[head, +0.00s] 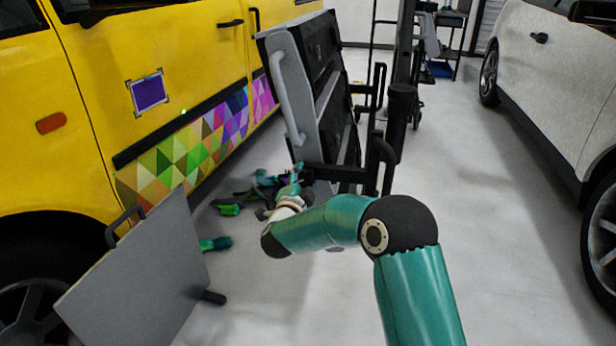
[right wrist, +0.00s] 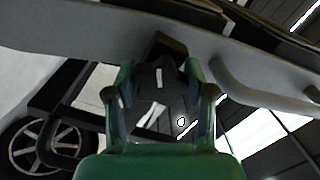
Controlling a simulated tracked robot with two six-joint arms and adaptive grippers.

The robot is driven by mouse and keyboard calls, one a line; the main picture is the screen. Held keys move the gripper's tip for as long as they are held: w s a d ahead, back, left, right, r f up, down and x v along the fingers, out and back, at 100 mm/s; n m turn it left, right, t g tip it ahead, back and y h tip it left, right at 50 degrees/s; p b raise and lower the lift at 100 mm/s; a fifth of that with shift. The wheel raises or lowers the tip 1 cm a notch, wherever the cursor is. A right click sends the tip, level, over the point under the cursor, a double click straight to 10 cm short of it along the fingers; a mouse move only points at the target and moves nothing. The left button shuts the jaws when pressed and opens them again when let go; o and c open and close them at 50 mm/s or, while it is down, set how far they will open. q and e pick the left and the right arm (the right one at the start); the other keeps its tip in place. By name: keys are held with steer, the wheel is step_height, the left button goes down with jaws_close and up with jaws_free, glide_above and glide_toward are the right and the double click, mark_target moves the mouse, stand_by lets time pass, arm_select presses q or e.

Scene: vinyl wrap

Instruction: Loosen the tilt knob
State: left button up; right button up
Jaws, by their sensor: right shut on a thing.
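A dark, blocky tilt knob (right wrist: 165,72) sits under the grey edge of a tilted panel unit (head: 290,85) in the right wrist view. My right gripper (right wrist: 163,90) has its green-and-black fingers on both sides of the knob and is shut on it. In the head view my right gripper (head: 297,177) is at the lower edge of the panel unit, and the knob is hidden there.
A grey board with a black handle (head: 140,275) stands in front at the left. A yellow van (head: 60,130) with a coloured triangle wrap (head: 205,135) is behind it. A white car (head: 560,75) stands at the right. The floor between the cart and the white car is clear.

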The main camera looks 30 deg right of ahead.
steer(key=shift+w+a+f, duration=0.1)
steer(key=shift+a+f, duration=0.2)
steer(key=shift+a, duration=0.05)
steer(key=o, duration=1)
steer(key=shift+c, duration=0.2)
steer(key=shift+o, duration=1)
steer(key=shift+d+r, duration=0.15)
steer(key=v, duration=1.2)
